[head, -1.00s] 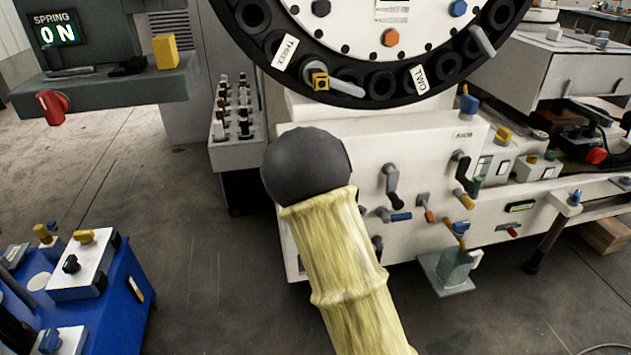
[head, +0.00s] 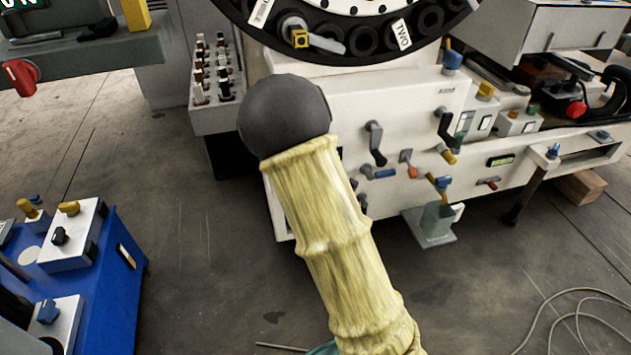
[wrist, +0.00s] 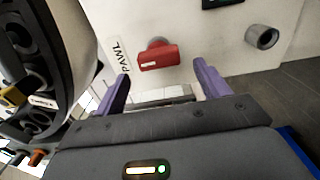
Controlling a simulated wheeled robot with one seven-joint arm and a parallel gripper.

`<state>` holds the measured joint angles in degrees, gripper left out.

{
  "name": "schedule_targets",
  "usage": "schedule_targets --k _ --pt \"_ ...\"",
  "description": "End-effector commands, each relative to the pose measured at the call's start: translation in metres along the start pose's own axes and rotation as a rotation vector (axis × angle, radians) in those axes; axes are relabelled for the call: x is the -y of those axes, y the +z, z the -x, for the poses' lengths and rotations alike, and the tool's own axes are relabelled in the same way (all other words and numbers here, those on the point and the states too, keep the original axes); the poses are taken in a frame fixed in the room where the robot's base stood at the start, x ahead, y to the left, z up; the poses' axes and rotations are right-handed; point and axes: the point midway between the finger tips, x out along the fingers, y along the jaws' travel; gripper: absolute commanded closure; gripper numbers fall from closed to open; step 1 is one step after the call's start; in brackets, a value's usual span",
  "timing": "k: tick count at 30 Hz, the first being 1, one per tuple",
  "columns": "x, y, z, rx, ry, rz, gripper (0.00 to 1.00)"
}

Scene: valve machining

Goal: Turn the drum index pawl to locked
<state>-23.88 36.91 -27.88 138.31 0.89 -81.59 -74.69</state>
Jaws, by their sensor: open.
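The drum index pawl is a red handle (wrist: 158,57) on a round grey hub, set on a white panel beside a label (wrist: 118,57) reading PAWL in the wrist view. My gripper (wrist: 162,72) has two purple fingers spread apart, one to each side below the red handle in the picture. The handle lies near the gap between the fingertips, and I see no finger touching it. In the head view my arm, in a yellow sleeve with a dark round end, hides the gripper and the pawl.
The black-rimmed drum (head: 375,52) is above the white machine body (head: 330,100); its rim also fills the left of the wrist view. A grey round knob (wrist: 262,37) is right of the pawl. A blue cart (head: 118,290) stands at lower left. A cable lies on the floor at right.

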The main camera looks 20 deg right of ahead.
Motion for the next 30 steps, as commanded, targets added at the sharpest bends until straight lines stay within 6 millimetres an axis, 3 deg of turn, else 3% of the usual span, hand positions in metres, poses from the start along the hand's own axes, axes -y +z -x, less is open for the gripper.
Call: schedule_targets --k 5,30 --pt "-0.001 0.0 0.034 0.0 -0.004 0.001 0.25" --pt "-0.004 -0.001 0.049 0.002 -0.003 0.001 0.25"
